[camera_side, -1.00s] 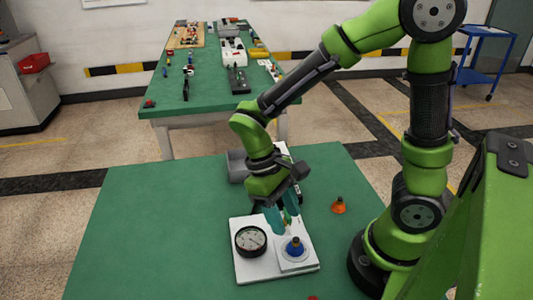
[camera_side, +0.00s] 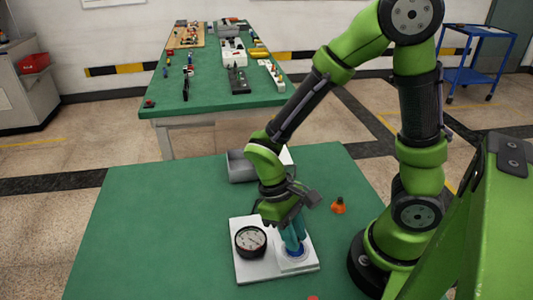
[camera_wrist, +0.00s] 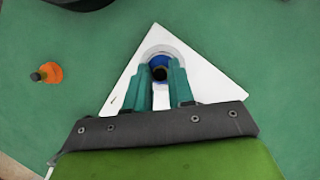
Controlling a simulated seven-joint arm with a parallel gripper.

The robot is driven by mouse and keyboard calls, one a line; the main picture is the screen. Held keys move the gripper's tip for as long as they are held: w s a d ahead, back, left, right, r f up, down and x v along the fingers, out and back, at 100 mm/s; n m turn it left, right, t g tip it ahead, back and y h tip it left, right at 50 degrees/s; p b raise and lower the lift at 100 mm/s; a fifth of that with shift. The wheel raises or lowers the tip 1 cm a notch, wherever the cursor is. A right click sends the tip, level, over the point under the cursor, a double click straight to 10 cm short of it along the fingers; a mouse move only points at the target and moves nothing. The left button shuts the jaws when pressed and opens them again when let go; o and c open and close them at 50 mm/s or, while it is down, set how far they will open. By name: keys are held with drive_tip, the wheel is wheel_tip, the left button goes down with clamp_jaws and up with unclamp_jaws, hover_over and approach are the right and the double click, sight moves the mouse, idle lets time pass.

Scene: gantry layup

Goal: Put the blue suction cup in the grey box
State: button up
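The blue suction cup (camera_wrist: 160,62) stands on the white board (camera_wrist: 205,83), in a pale round spot. In the side view the board (camera_side: 252,272) lies on the green table, and my gripper's fingers mostly hide the cup. My gripper (camera_wrist: 160,82) points down over the cup. Its two teal fingers stand apart, one on each side of the cup's dark top, and I cannot tell that they touch it. In the side view my gripper (camera_side: 293,245) is low over the board. The grey box (camera_side: 240,167) stands behind my gripper, partly hidden by my arm.
A round black-rimmed gauge (camera_side: 250,240) sits on the board's left part, close to my gripper. An orange suction cup (camera_side: 338,206) stands right of the board; it also shows in the wrist view (camera_wrist: 52,73). The table's left side is bare.

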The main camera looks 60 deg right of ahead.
clamp_jaws()
drive_tip(key=shift+r, duration=0.1)
wheel_tip(320, 180, up, 9)
drive_tip(key=w+d+f+m+y, duration=0.1)
drive_tip(key=w+d+m, duration=0.1)
drive_tip(key=w+d, duration=0.3)
drive_tip(key=w+d+f+m+y, duration=0.1)
drive_tip(key=w+d+m, duration=0.2)
drive_tip(key=w, duration=0.7)
drive_tip(key=w+d+f+m, duration=0.1)
drive_tip(key=w+d+m, duration=0.2)
drive_tip(key=w+d, duration=0.4)
drive_tip(key=shift+w+d+f+t+y, duration=0.1)
drive_tip(key=shift+w+d+t+y, duration=0.05)
drive_tip(key=shift+w+t+y, duration=0.35)
drive_tip(key=shift+m, duration=0.5)
drive_tip(key=w+f, duration=0.1)
drive_tip(key=f, duration=0.1)
drive_tip(key=w+d+f, duration=0.1)
drive_tip(key=f, duration=0.2)
drive_tip(key=w+f, duration=0.1)
drive_tip(key=f, duration=0.2)
drive_tip(key=shift+w+d+f, duration=0.1)
drive_tip(key=shift+d, duration=0.2)
